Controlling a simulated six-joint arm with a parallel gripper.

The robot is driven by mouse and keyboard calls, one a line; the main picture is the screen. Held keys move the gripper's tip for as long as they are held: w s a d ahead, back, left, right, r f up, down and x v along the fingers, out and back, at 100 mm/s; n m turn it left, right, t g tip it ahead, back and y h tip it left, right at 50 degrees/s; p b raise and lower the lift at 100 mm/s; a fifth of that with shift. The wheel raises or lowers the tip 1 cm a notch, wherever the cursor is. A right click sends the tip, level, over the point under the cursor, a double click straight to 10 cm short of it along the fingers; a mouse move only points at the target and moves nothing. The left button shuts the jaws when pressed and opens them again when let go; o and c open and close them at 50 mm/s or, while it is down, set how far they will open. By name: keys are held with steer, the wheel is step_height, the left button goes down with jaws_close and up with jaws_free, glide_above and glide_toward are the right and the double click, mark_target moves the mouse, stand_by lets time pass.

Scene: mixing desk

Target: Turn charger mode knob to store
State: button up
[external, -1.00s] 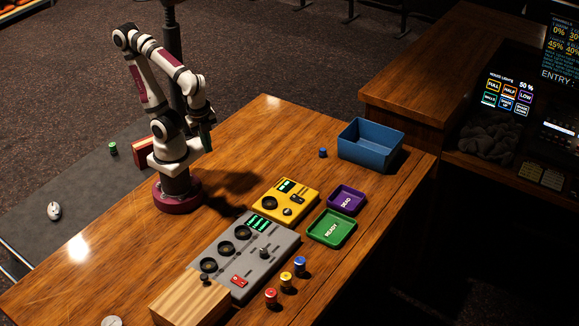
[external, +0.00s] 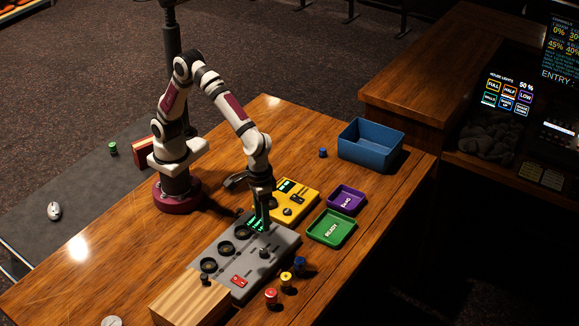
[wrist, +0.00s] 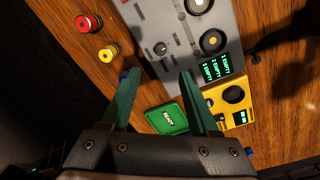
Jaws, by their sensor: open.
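The grey charger (external: 217,262) lies on the wooden desk and also shows in the wrist view (wrist: 182,22). Its small dark mode knob (external: 264,253) stands on the side toward the coloured cells; in the wrist view the knob (wrist: 161,48) sits just beyond the fingertips. The labels around it are too small to read. My gripper (external: 265,226) is above the charger's display end, pointing down. In the wrist view its fingers (wrist: 159,73) are apart with nothing between them, and the knob lies ahead of the gap, not between the fingers.
Red (external: 271,296), yellow (external: 286,280) and blue (external: 300,265) cells stand beside the charger. A yellow device (external: 311,198), green READY tray (external: 349,230), purple DEAD tray (external: 359,196) and blue bin (external: 384,158) lie beyond. A wooden block (external: 175,303) adjoins the charger.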

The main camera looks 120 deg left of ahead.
mark_target(264, 250)
steer(key=f, duration=1.2)
steer(key=shift+w+d, duration=0.15)
steer(key=shift+w, duration=0.05)
steer(key=shift+r, duration=0.1)
jaws_close()
